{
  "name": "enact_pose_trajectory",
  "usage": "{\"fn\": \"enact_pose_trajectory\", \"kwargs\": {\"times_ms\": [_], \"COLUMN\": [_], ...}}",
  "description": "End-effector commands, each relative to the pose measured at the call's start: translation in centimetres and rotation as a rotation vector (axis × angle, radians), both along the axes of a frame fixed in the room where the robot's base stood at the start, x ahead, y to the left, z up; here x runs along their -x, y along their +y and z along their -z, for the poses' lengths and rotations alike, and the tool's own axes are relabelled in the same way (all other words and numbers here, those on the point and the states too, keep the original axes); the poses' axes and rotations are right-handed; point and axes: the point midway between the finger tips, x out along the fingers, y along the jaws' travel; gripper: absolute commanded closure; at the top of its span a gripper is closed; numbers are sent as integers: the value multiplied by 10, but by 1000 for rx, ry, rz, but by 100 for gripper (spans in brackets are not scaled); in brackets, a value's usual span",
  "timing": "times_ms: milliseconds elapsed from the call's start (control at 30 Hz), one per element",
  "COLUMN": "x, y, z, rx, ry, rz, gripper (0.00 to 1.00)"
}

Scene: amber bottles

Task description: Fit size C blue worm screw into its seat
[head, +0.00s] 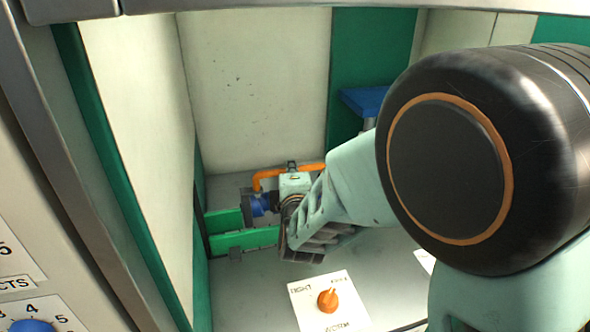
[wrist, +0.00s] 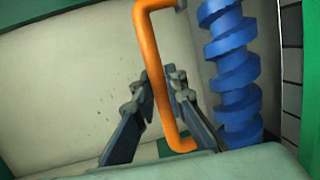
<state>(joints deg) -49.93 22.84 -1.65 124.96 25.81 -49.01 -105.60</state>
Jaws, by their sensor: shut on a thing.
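The blue worm screw (wrist: 233,75) shows at the right of the wrist view, with coarse spiral ridges. An orange bar handle (wrist: 155,70) runs alongside it. My gripper (wrist: 163,88) is shut on this handle, its fingers on either side of the bar. In the head view, the blue screw (head: 262,204) is small and partly hidden behind my gripper and arm. The orange handle (head: 268,174) shows above it. The screw is beside green brackets (head: 228,221) low on the left. Whether it touches them, I cannot tell.
A panel with an orange knob (head: 328,300) lies on the grey floor in front. A pale wall (head: 140,120) with green edging closes the left side. A blue-topped block (head: 365,100) stands behind my arm. Some floor left of the knob panel is clear.

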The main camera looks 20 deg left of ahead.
Motion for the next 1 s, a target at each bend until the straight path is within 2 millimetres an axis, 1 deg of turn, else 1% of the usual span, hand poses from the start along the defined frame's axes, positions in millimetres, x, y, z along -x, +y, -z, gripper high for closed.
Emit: {"fn": "enact_pose_trajectory", "kwargs": {"times_ms": [33,500,533,700,900,933,1000], "x": [-1,0,0,0,0,1,2], "y": [1,0,0,0,0,-1,-1], "z": [-2,3,3,4,4,8,7], "rx": [-4,0,0,0,0,6,5], "ry": [-6,0,0,1,1,8,8], "rz": [0,0,0,0,0,-1,-1], "gripper": [100,100,87,69,68,68,68]}}
